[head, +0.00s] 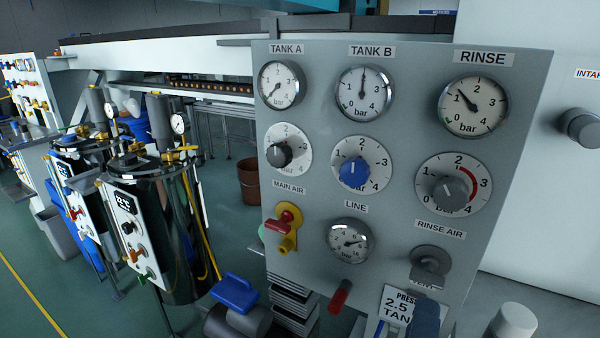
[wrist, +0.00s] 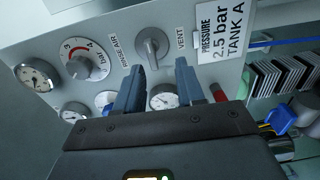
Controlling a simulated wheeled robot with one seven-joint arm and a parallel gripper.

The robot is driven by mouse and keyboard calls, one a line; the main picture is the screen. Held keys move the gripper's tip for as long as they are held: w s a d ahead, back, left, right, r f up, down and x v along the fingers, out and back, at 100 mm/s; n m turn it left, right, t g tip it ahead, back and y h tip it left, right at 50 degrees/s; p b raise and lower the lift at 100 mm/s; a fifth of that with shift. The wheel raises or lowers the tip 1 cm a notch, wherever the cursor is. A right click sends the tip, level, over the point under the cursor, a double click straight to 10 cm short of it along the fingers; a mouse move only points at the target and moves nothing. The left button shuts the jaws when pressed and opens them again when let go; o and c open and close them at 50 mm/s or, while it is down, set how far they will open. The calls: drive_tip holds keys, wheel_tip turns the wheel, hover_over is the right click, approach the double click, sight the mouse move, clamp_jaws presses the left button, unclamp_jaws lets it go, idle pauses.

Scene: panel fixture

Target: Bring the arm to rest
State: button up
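My gripper (wrist: 158,75) shows in the wrist view with its two blue-grey fingers apart and nothing held between them. Beyond the fingertips is the grey panel, with the grey rinse air handle (wrist: 152,47) just past them; I see no contact. In the head view, a dark blue piece that looks like one of my fingers shows at the bottom edge, in front of the pressure sign (head: 398,302). The rest of my gripper is out of that view. The grey panel (head: 395,215) stands upright.
The panel carries the tank A knob (head: 279,154), blue tank B knob (head: 355,172), rinse knob (head: 450,189), main air valve (head: 287,228) and several gauges. Steel tanks (head: 150,220) stand left.

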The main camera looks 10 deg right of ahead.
drive_tip(key=s+f+m+g+y+p, duration=0.1)
drive_tip(key=s+f+y, duration=0.7)
drive_tip(key=s+f, duration=0.4)
drive_tip(key=s+d+r+m+y, duration=0.1)
drive_tip(key=s+d+r+m, duration=0.1)
drive_tip(key=s+m, duration=0.3)
drive_tip(key=s+d+r+m+t, duration=0.1)
drive_tip(key=s+r+m, duration=0.3)
drive_tip(key=s, duration=0.6)
drive_tip(key=shift+d+r+m+y+p, duration=0.4)
drive_tip(key=shift+r+p, duration=0.05)
drive_tip(key=shift+r, duration=0.25)
